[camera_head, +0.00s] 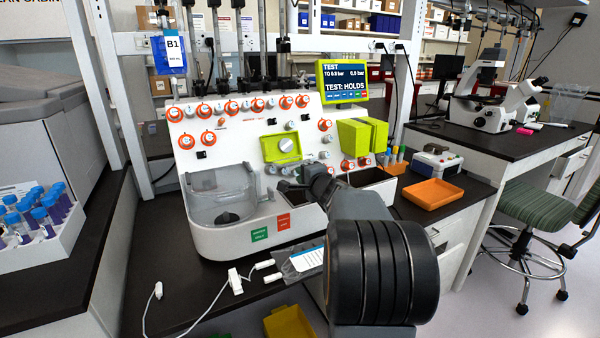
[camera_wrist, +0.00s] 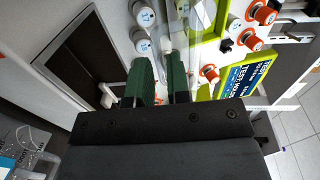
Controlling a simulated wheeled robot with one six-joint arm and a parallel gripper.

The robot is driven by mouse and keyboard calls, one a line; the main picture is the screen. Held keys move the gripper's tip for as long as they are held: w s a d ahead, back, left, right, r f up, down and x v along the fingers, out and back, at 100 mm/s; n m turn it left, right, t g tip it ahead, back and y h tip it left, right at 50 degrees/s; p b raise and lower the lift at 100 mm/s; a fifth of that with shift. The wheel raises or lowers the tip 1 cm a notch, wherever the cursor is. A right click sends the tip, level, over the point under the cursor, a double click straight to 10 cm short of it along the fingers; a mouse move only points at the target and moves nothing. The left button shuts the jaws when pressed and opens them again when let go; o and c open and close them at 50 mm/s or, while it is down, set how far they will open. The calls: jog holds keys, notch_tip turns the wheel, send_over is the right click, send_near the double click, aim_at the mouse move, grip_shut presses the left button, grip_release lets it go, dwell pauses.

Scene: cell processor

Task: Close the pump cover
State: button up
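The pump (camera_head: 286,146) is a lime-green square frame around a white round part, on the middle of the white cell processor's front panel (camera_head: 240,150). In the wrist view part of its lime frame (camera_wrist: 206,45) shows at the top, cut off by the picture edge. A clear pane-like strip (camera_wrist: 194,38) shows beside the frame; I cannot tell for sure whether it is the cover. My gripper (camera_wrist: 161,66) has two dark green fingers standing apart, with no object clearly held. In the head view its tip (camera_head: 290,187) is just below the pump, partly hidden by my arm.
Orange-ringed knobs (camera_head: 202,139) and white round parts surround the pump. Lime-green blocks (camera_head: 362,137) and a screen reading "TEST: HOLDS" (camera_head: 342,81) are to the right. A clear chamber (camera_head: 222,195) stands at left. An orange tray (camera_head: 433,193) lies on the bench.

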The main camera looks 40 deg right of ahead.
jog(key=shift+w+d+f, duration=0.1)
jog(key=shift+w+d, duration=0.05)
jog(key=shift+w, duration=0.95)
grip_shut()
